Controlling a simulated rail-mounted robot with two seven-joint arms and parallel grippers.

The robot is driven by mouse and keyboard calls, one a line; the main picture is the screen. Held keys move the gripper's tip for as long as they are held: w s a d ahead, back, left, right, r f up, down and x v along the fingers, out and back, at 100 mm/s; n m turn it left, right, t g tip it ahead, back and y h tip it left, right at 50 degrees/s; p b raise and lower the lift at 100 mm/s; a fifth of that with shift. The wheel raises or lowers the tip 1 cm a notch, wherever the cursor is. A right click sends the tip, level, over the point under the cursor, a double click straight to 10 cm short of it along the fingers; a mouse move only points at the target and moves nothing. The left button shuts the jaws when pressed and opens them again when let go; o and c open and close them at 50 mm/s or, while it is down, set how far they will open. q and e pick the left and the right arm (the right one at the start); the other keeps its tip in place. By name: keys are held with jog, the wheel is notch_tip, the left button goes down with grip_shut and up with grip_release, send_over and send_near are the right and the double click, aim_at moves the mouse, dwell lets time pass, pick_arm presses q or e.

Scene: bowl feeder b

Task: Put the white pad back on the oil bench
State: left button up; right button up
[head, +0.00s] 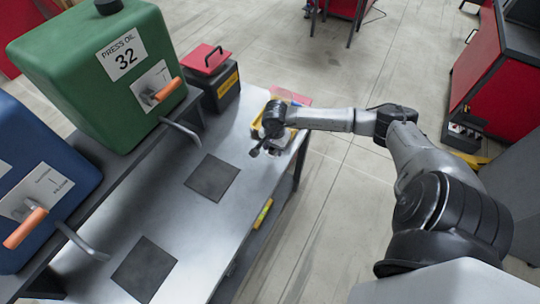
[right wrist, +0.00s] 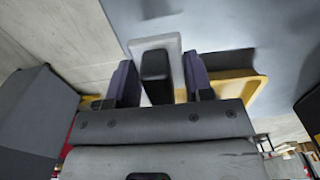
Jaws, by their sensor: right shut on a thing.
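The white pad (right wrist: 168,43) shows in the right wrist view as a pale flat plate with a dark upright block at its middle. My right gripper (right wrist: 158,78) is shut on this block, one finger on each side. In the head view, my right gripper (head: 272,138) is over the far right end of the metal oil bench (head: 225,225). There I cannot make out the pad clearly, and I cannot tell whether it touches the bench. My left gripper is not in view.
A yellow tray (right wrist: 243,88) lies beside the pad. Two dark square mats (head: 212,177) lie on the bench. Green (head: 100,75) and blue (head: 40,180) oil tanks stand on the raised shelf at left. A red-lidded box (head: 207,75) stands at the bench's back.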

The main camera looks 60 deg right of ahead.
aim_at(270, 159)
jog(key=shift+w+a+f, duration=0.4)
jog(key=shift+w+f, duration=0.05)
jog(key=shift+w, duration=0.2)
jog(key=shift+f, duration=2.05)
jog(key=shift+d, duration=0.1)
jog(key=shift+b, duration=0.3)
jog(key=o, duration=0.4)
jog(key=shift+f, duration=0.15)
jog(key=o, duration=0.5)
